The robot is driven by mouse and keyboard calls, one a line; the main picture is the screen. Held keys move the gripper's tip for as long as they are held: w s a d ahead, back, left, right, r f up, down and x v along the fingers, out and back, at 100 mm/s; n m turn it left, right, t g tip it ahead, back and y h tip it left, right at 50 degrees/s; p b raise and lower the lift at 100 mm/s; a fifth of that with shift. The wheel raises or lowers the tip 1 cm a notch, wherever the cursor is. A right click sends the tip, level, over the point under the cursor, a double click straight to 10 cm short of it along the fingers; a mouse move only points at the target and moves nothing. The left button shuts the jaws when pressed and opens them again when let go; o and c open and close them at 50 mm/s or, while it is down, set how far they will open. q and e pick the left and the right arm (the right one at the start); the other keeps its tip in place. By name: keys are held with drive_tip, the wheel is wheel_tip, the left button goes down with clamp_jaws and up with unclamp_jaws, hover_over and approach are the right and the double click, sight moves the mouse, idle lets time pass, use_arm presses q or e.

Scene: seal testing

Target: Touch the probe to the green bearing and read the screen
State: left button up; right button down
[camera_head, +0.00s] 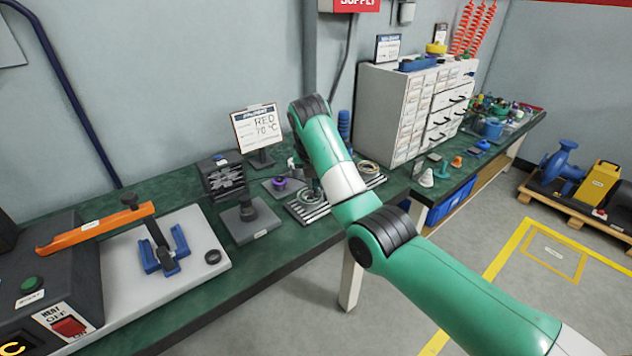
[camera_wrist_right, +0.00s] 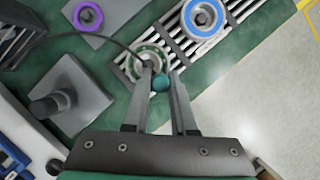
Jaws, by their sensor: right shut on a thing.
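My right gripper (camera_wrist_right: 161,88) is shut on the probe (camera_wrist_right: 160,83), whose rounded teal end shows between the fingertips. A dark cable runs to it from the left. The green bearing (camera_wrist_right: 144,54) lies on a slatted metal rack just beyond the fingertips. The probe end overlaps its near edge in the right wrist view; I cannot tell whether they touch. In the head view my right arm hides most of the gripper and probe. A dark display with a yellow "C" (camera_head: 12,348) is cut off at the lower left; no reading shows. My left gripper is not in view.
A blue-ringed bearing (camera_wrist_right: 203,18) lies farther along the rack, and a purple ring (camera_wrist_right: 87,17) sits on a grey plate. A block with a post (camera_head: 248,216) stands left of the rack. White drawers (camera_head: 388,105) are right.

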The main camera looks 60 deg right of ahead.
drive_tip(key=shift+f+b, duration=0.65)
drive_tip(key=shift+f, duration=0.1)
drive_tip(key=shift+r, duration=0.1)
idle(3.1)
wheel_tip(320, 180, up, 5)
drive_tip(key=p, duration=0.5)
